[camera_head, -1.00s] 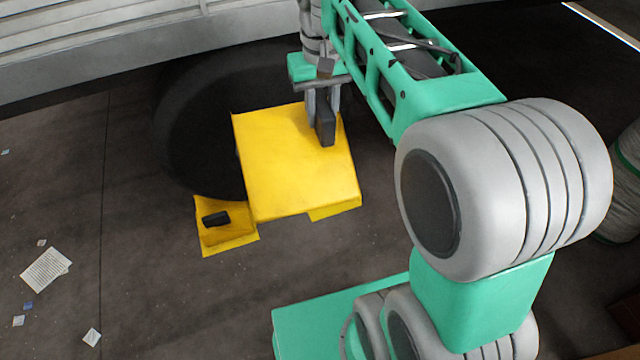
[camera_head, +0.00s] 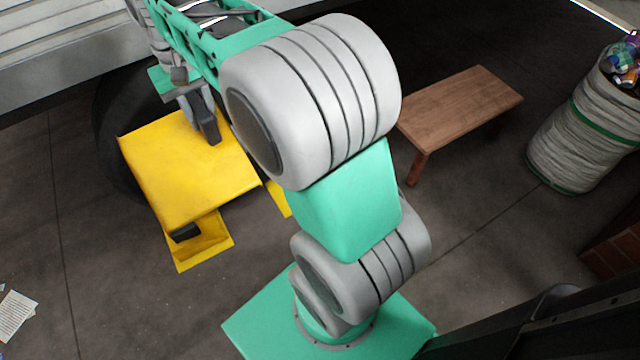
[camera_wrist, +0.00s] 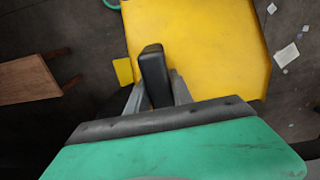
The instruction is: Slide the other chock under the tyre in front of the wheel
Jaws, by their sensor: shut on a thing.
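My gripper (camera_head: 200,114) is shut on the black handle (camera_wrist: 153,75) of a large yellow chock (camera_head: 190,170). The chock also fills much of the wrist view (camera_wrist: 195,50). In the head view it appears in front of the dark tyre (camera_head: 112,125), hiding part of it; contact between them cannot be told. A second yellow chock (camera_head: 208,245) with a black handle (camera_head: 185,232) is partly hidden below the held one, low on the floor. Another yellow piece (camera_head: 278,198) shows at the right; I cannot tell whether it belongs to the same chock.
A pale vehicle body (camera_head: 50,55) hangs over the tyre. A wooden bench (camera_head: 455,105) stands to the right, with a grey bin (camera_head: 585,140) of bottles beyond it. Paper scraps (camera_head: 14,312) lie on the floor at the left. Floor between is clear.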

